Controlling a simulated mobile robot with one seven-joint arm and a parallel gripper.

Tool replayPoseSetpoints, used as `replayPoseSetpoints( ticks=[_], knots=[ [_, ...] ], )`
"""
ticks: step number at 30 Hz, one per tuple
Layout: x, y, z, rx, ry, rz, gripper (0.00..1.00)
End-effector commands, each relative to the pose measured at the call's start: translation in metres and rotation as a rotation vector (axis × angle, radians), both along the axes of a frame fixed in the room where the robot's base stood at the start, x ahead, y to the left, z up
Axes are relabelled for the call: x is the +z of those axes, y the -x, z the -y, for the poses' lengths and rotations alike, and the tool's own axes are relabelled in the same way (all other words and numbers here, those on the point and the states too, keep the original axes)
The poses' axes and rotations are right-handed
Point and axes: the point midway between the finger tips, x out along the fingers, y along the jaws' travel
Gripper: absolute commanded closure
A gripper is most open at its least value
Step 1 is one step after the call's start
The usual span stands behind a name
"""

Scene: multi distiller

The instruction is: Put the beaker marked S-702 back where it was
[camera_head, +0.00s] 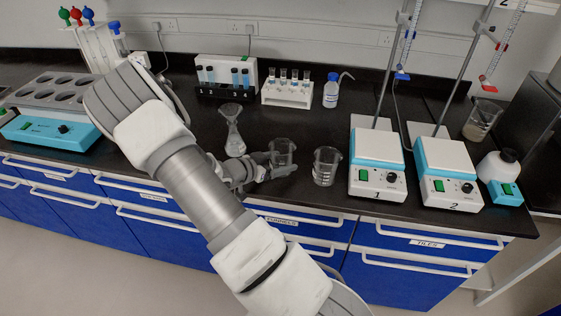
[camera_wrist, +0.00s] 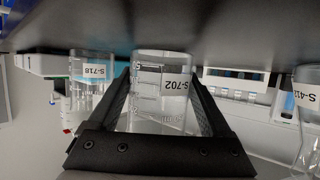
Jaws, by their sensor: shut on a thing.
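My gripper (camera_head: 272,164) is shut on a clear glass beaker (camera_head: 282,149) over the front part of the black bench. In the wrist view, which appears upside down, the beaker marked S-702 (camera_wrist: 160,90) sits between the two dark fingers (camera_wrist: 158,108), its label facing the camera. I cannot tell whether its base touches the bench. A second beaker (camera_head: 326,166) stands upright just right of the held one. A beaker marked S-718 (camera_wrist: 88,75) shows left in the wrist view.
A conical flask (camera_head: 234,130) stands left of my gripper. Hotplate 1 (camera_head: 376,190) and hotplate 2 (camera_head: 448,190) are at the right. Tube racks (camera_head: 287,93) and a wash bottle (camera_head: 332,92) stand behind. Bare bench (camera_head: 315,128) lies behind the beakers.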

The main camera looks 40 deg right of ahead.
Motion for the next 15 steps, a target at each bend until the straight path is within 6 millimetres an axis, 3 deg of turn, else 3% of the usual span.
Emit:
replayPoseSetpoints(
  ticks=[1, 2, 3, 5, 15],
  knots=[
    [-0.0031, 0.0001, 0.0001, 0.000, 0.000, 0.000, 1.00],
    [-0.0031, 0.0000, 0.0000, 0.000, 0.000, 0.000, 0.16],
    [-0.0023, 0.0000, 0.0000, 0.000, 0.000, 0.000, 0.08],
    [-0.0022, 0.0000, 0.0000, 0.000, 0.000, 0.000, 0.00],
    [0.0039, -0.0002, -0.0034, 0.002, -0.001, 0.001, 0.00]
  ],
)
